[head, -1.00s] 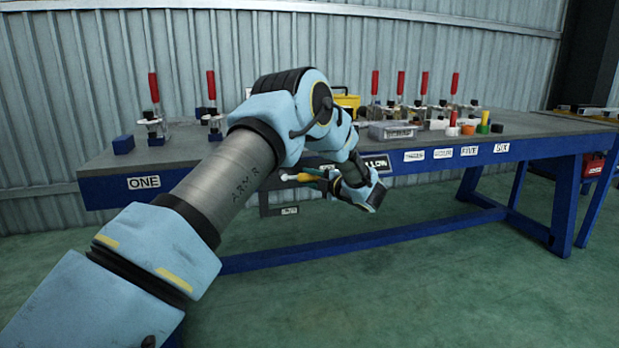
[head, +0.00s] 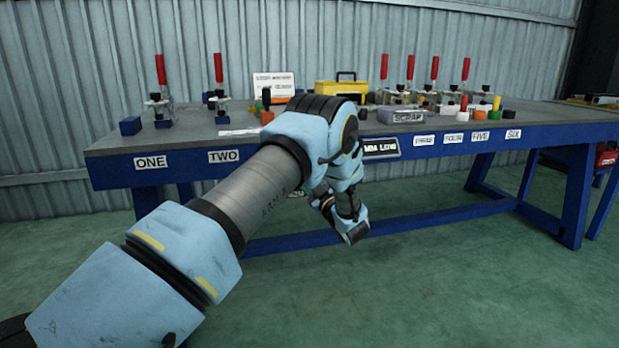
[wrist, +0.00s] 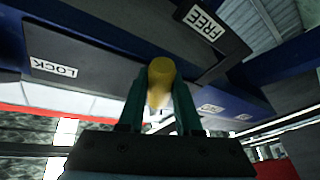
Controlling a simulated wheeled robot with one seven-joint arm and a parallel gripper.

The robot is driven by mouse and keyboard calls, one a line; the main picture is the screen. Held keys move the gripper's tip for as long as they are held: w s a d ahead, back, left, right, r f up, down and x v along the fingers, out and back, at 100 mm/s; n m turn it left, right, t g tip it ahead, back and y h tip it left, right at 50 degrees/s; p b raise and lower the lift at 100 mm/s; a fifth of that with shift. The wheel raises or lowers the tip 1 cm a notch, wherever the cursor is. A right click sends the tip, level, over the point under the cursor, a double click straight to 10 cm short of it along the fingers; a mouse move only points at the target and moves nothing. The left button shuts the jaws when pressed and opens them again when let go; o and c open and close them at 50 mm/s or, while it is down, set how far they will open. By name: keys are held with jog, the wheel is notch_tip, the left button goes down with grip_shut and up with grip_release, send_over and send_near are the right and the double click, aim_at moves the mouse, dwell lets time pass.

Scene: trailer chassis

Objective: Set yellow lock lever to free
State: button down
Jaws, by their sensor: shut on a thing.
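The yellow lever (wrist: 161,72) points toward the camera in the wrist view, with its rounded end between my fingers. My gripper (wrist: 157,100) has two dark green fingers, one on each side of the lever, shut on it. A FREE label (wrist: 203,22) is at the upper right on a dark plate, and a LOCK label (wrist: 53,67) is at the left. The lever stands between the two labels; its pivot is hidden. In the head view my arm hides the lever and my fingertips.
A long workbench (head: 250,150) with a blue frame carries several red-handled clamps, a yellow toolbox (head: 340,92), a grey box (head: 401,114) and small coloured pieces. A white sign (head: 273,85) stands at the back. The green floor in front is clear.

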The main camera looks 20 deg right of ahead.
jog(key=shift+w+a+f+m+t+h, duration=0.15)
jog(key=shift+a+m+h, duration=0.25)
jog(key=shift+m, duration=0.45)
jog(key=shift+s+a+f+m+t+h, duration=0.1)
jog(key=shift+a+f+m+t+h, duration=0.25)
jog(key=shift+m, duration=0.55)
jog(key=shift+w+a+f+m+t+h, duration=0.1)
jog(key=shift+a+m+h, duration=0.3)
jog(key=shift+m, duration=0.45)
jog(key=shift+a, duration=0.15)
jog(key=c, duration=0.6)
grip_release()
jog(key=shift+r, duration=0.1)
jog(key=v, duration=1.1)
